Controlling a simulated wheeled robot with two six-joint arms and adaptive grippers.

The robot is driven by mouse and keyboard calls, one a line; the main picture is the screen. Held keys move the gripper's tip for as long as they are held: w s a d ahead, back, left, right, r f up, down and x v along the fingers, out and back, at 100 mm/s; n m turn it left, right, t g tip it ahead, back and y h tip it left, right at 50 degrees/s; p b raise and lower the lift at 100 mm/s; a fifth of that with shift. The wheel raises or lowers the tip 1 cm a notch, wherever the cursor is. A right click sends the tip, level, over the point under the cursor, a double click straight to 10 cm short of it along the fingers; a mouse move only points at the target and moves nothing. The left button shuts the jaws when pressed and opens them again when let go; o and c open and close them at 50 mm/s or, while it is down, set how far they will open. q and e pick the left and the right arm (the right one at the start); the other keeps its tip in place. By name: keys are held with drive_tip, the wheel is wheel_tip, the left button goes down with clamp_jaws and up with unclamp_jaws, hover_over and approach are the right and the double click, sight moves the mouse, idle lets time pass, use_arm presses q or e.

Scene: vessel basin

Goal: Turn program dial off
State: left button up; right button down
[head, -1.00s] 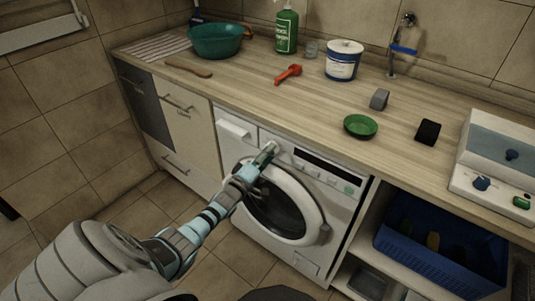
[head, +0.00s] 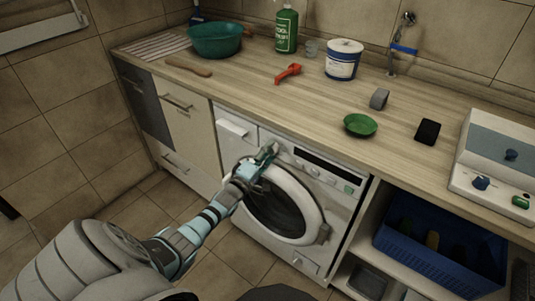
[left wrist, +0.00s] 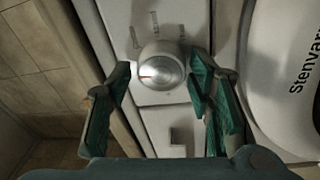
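The program dial (left wrist: 162,66) is a round silver knob on the white washing machine's panel, with a red mark on its left side and printed labels around it. The washing machine (head: 335,235) stands under the worktop. My left gripper (head: 267,153) is at the left part of its panel and covers the dial in the head view. In the left wrist view the left gripper (left wrist: 159,76) is open, with one green-padded finger on each side of the dial. Gaps show between both fingers and the knob. My right gripper is not in view.
The round door (head: 318,222) is shut, just below my left gripper. The wooden worktop (head: 300,107) overhangs the panel and carries a green dish (head: 360,125), a red tool (head: 288,73) and a white tub (head: 343,60). A blue crate (head: 440,262) sits on the right shelf.

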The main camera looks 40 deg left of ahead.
use_arm(q)
drive_tip(key=shift+o, duration=0.4)
drive_tip(key=shift+s+f, duration=0.1)
drive_tip(key=s+d+f, duration=0.1)
drive_tip(key=s, duration=1)
drive_tip(key=shift+s, duration=0.35)
drive_tip(key=shift+d, duration=0.1)
